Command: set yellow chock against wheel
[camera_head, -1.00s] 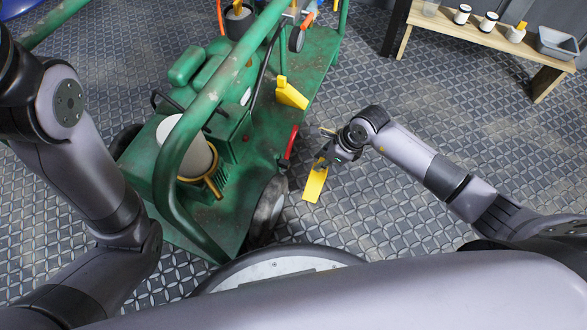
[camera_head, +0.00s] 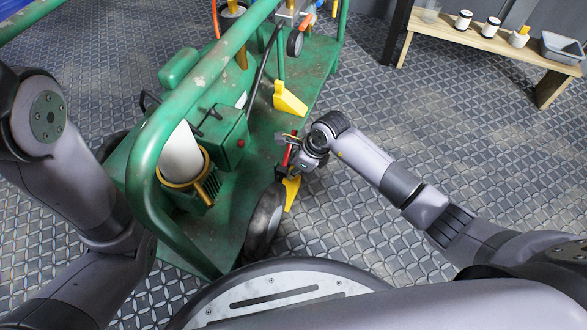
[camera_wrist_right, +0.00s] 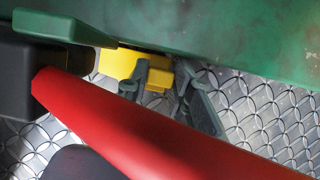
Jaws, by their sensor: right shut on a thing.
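The held yellow chock (camera_head: 291,192) is just right of the cart's near dark wheel (camera_head: 262,222) in the head view. My right gripper (camera_head: 296,171) is shut on the chock's upper part. In the right wrist view the gripper fingers (camera_wrist_right: 166,82) close around a yellow block of the chock (camera_wrist_right: 120,64), beside the green cart edge. A red bar crosses in front and hides part of the chock. I cannot tell whether the chock touches the wheel or the floor. My left gripper is out of view; only the left arm shows.
The green cart (camera_head: 235,235) carries a second yellow chock (camera_head: 289,100) on its deck. A red lever (camera_head: 288,152) is close beside my right gripper. A wooden bench (camera_head: 480,40) with cups and a grey tub stands at the back right. The patterned floor right of the cart is mostly clear.

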